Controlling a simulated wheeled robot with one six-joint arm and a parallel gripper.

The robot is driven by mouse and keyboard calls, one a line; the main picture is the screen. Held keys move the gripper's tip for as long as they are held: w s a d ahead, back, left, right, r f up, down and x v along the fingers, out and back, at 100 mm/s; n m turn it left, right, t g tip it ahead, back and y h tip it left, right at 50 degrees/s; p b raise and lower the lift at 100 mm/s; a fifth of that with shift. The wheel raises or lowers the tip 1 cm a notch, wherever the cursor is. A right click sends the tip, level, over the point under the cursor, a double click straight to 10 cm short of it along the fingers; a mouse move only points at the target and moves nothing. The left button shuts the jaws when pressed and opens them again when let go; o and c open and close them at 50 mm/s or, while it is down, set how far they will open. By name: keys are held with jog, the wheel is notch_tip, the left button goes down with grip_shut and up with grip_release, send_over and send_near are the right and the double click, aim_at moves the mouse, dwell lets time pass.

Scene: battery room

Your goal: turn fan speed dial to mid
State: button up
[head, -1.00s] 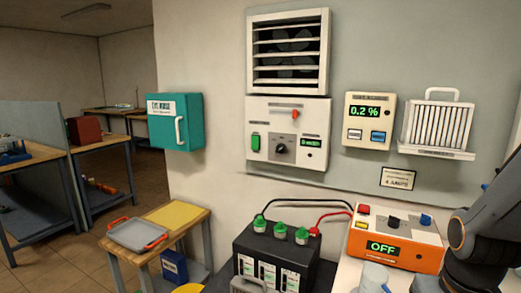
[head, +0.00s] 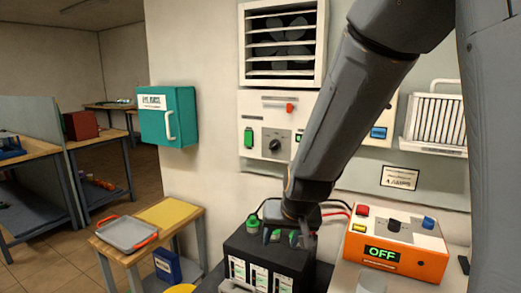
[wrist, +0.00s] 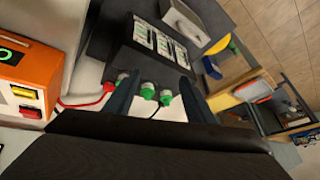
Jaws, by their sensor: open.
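The fan control panel is white and hangs on the wall under the louvred fan (head: 284,42) in the head view. Its fan speed dial (head: 275,144) is a dark round knob on a grey plate; its pointer setting is too small to read. A green rocker switch (head: 248,138) is left of the dial and a red slider knob (head: 290,107) is above it. My arm hides the panel's right end. My gripper (head: 290,235) is below the panel, over the battery and apart from the dial. In the wrist view its two fingers (wrist: 153,88) are spread with nothing held between them.
A black battery (head: 265,255) with green caps stands under my gripper. An orange charger (head: 395,248) reading OFF is to the right, with a red cable. A teal eye wash box (head: 168,117) hangs left of the panel. A low table holds a grey tray (head: 127,234).

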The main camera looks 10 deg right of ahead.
jog(key=w+a+r+m+t+h+b, duration=0.1)
jog(key=w+r+m+t, duration=0.15)
jog(key=w, duration=0.45)
jog(key=w+a+r+m+t+h, duration=0.1)
jog(key=w+r+t, duration=0.15)
jog(key=w, duration=0.55)
jog(key=w+a+r+m+t+h+b, duration=0.1)
jog(key=w+a+r+t, duration=0.1)
jog(key=w+r, duration=0.35)
jog(key=m+h+b, duration=0.2)
jog(key=m+h, duration=0.8)
send_near(272, 146)
jog(key=x, duration=0.2)
jog(key=shift+t, duration=0.4)
jog(key=p+x, duration=0.2)
jog(key=x, duration=0.5)
jog(key=shift+d+f, duration=0.15)
jog(key=shift+f, duration=0.05)
jog(key=c, duration=0.9)
jog(key=shift+d, duration=0.15)
jog(key=shift+c, duration=0.7)
jog(key=shift+n, duration=0.25)
